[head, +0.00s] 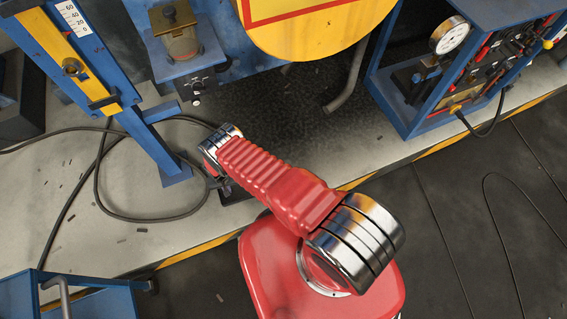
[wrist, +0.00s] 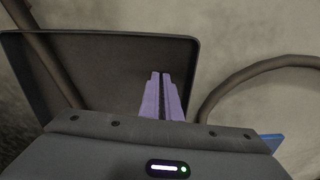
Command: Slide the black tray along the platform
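The black tray (wrist: 100,70) fills the upper left of the wrist view. It has a thin raised rim and a flat floor. My gripper (wrist: 161,74) shows there as two purple fingers side by side with only a thin dark slit between them. The fingers appear over the tray's right part, just inside its right rim in the picture. I cannot tell whether they touch it. I see nothing between the fingertips. In the head view, my arm reaches to the pale platform (head: 130,235), and its wrist hides most of a dark flat piece (head: 238,193), probably the tray.
A blue post (head: 150,140) stands left of my wrist, with a black cable (head: 98,185) looped around its foot. A yellow disc (head: 310,30) hangs above the platform. A blue frame with a gauge (head: 449,36) stands right. The platform's edge has a yellow stripe (head: 190,252).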

